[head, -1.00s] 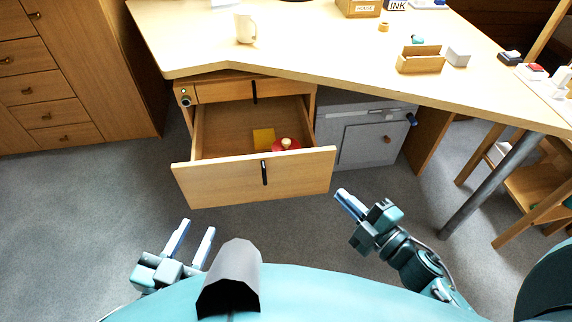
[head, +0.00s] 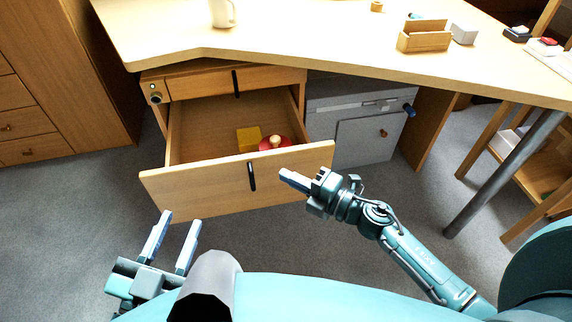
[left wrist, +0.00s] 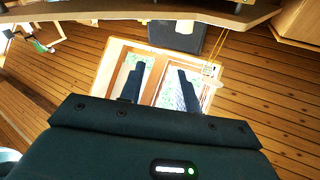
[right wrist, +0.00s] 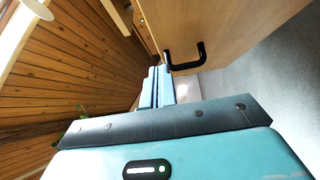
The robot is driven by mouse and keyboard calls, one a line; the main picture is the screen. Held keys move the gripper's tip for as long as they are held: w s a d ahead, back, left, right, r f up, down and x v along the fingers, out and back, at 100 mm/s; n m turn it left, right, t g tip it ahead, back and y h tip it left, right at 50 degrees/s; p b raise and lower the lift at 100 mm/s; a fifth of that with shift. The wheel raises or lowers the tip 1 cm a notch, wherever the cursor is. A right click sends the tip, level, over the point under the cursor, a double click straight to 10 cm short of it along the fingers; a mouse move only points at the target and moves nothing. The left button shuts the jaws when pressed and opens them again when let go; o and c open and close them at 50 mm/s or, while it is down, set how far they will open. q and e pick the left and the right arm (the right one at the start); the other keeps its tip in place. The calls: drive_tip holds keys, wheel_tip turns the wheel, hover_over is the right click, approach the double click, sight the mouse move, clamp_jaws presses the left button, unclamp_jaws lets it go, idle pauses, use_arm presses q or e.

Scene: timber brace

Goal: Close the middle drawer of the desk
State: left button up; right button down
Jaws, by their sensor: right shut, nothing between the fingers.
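The middle drawer (head: 200,194) of the desk is pulled far out below a shut upper drawer (head: 205,84). Its front has a black upright handle (head: 252,176). Inside lie a yellow block (head: 248,138) and a red round thing with a pale knob (head: 275,143). My right gripper (head: 286,176) is shut and empty, close in front of the drawer front, right of the handle. The right wrist view shows its fingers (right wrist: 157,88) beside the drawer front (right wrist: 230,30) and handle (right wrist: 186,60); contact cannot be told. My left gripper (head: 172,240) is open and empty, low at the left.
The desk top (head: 300,40) overhangs the drawers and carries a mug (head: 222,12) and a wooden holder (head: 424,38). A grey cabinet (head: 355,125) stands right of the drawers. A wooden cabinet (head: 30,110) stands at the left. Grey floor (head: 80,210) is clear before it.

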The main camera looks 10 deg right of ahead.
sight(271, 156)
drive_tip(key=w+b, duration=0.1)
drive_tip(key=w, duration=0.3)
drive_tip(key=shift+a, duration=0.15)
use_arm(q)
drive_tip(key=shift+w+d, duration=0.1)
drive_tip(key=shift+w, duration=0.05)
use_arm(e)
drive_tip(key=shift+w, duration=0.2)
drive_tip(key=shift+w, duration=0.1)
